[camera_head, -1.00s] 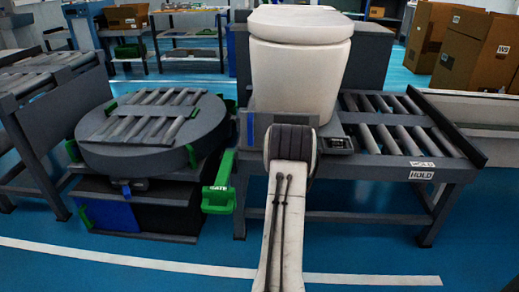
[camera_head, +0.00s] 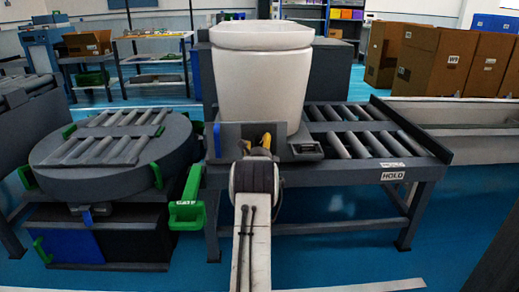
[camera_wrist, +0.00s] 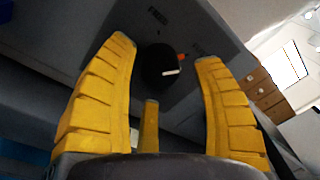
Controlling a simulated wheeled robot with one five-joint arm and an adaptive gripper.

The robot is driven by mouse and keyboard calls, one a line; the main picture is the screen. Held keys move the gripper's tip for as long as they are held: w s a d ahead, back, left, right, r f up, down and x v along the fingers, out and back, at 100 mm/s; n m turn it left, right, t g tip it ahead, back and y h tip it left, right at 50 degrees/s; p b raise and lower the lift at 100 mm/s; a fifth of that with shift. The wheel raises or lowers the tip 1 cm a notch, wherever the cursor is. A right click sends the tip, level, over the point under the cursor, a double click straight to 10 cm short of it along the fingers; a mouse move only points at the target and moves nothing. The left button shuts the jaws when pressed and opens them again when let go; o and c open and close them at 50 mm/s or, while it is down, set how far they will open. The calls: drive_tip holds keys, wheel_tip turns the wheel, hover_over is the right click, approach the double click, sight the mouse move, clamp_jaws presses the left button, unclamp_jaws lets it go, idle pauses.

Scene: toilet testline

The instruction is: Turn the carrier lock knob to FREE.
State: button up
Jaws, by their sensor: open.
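The carrier lock knob (camera_wrist: 158,66) is round and black, on a dark grey panel in the wrist view. It has a white pointer mark on its right side and a small red-orange mark by its right edge. A FREE label (camera_wrist: 157,15) is on the panel above it, and another label (camera_wrist: 204,48), too blurred to read, is to its right. My gripper (camera_wrist: 165,50) has its yellow fingers spread on both sides of the knob, with no clear contact. In the head view my gripper (camera_head: 262,144) is in front of the carrier; the knob is hidden there.
A white toilet (camera_head: 262,75) stands above the panel. A roller conveyor (camera_head: 365,135) with a HOLD label is at right. A round turntable (camera_head: 115,150) and a green GATE handle (camera_head: 187,205) are at left. Blue floor is open in front.

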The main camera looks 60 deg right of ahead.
drive_tip(key=shift+w+d, duration=0.3)
drive_tip(key=shift+d, duration=0.2)
drive_tip(key=shift+c, duration=0.5)
drive_tip(key=c, duration=1.1)
drive_tip(key=shift+c, duration=0.2)
